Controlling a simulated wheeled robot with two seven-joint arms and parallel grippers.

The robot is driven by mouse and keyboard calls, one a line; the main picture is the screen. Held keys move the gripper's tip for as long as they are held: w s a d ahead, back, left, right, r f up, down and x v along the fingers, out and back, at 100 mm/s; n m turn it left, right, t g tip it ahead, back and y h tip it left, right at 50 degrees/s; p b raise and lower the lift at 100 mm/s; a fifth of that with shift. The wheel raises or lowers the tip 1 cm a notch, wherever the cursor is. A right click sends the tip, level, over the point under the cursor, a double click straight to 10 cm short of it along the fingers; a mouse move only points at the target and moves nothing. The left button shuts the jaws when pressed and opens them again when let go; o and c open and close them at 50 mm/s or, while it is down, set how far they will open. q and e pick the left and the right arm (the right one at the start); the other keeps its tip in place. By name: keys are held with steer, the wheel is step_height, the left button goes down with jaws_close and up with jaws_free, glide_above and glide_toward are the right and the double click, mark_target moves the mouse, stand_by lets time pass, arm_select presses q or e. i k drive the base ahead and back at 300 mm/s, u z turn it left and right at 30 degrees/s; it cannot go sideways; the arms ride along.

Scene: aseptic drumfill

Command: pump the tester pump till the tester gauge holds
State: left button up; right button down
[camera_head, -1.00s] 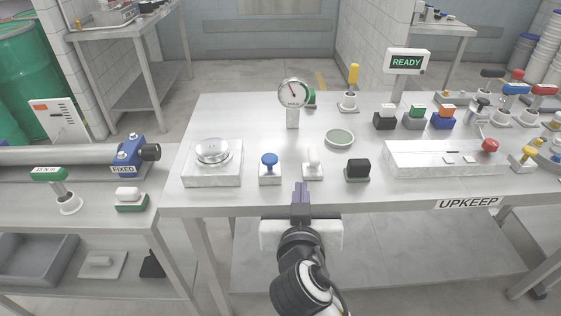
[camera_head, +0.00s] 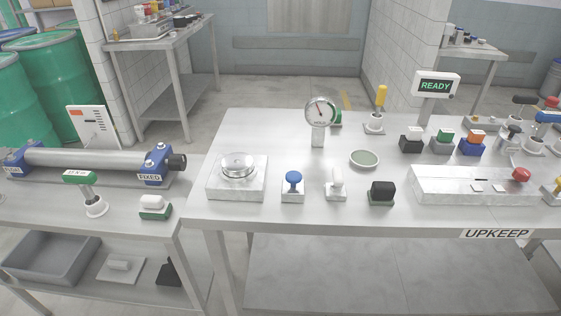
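A round dial gauge (camera_head: 321,110) stands on a white post on the steel table, its needle pointing to the upper left. No label shows which thing is the tester pump. A blue-knobbed plunger (camera_head: 293,184) and a white-knobbed plunger (camera_head: 336,185) stand upright at the table's front, in front of the gauge. A black block on a green-edged base (camera_head: 381,193) stands to their right. Neither of my grippers is in view.
A white block with a clear dish (camera_head: 238,177) stands at the table's front left. A long white panel with a red knob (camera_head: 480,188) is at right. A READY sign (camera_head: 435,86) stands behind. Bare steel lies between them.

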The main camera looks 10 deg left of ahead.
mark_target(293, 177)
steer(key=k, duration=0.5)
steer(key=u, duration=1.85)
steer(key=i, duration=1.25)
steer(key=z, duration=1.9)
